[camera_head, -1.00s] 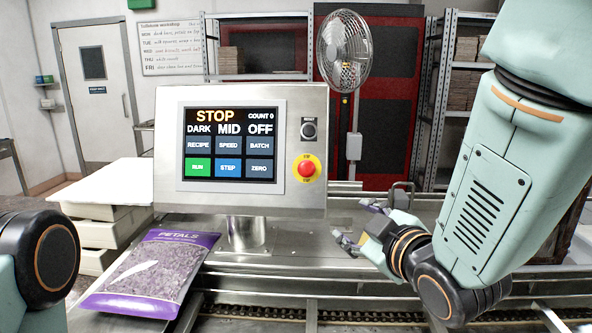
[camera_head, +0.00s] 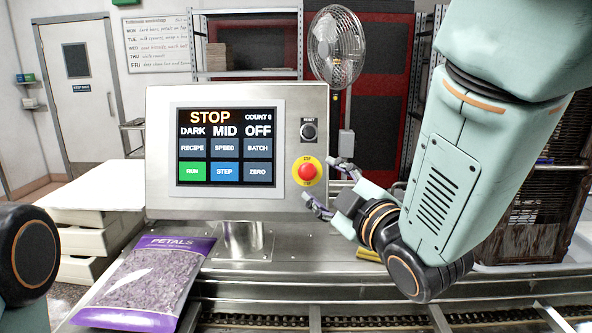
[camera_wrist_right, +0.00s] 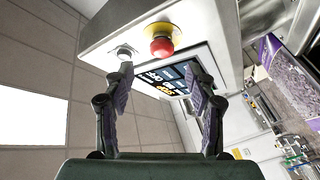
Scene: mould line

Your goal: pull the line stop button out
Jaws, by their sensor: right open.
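The line stop button (camera_head: 306,172) is a red mushroom head on a yellow round plate, at the lower right of the control panel (camera_head: 160,150). It also shows in the right wrist view (camera_wrist_right: 161,45), beyond the fingertips and roughly between their directions. My right gripper (camera_head: 328,184) is open just right of the button, apart from it. In the right wrist view its two fingers (camera_wrist_right: 160,82) stand spread with nothing between them. The panel screen (camera_head: 230,145) reads STOP. My left arm shows at the left edge; its gripper is out of the picture.
A small reset button (camera_head: 309,130) sits above the stop button. A purple bag of petals (camera_head: 150,280) lies on the metal line, front left. White trays (camera_head: 95,205) are stacked at left. A fan (camera_head: 336,50) stands behind the panel. A dark crate stack (camera_head: 535,215) is at right.

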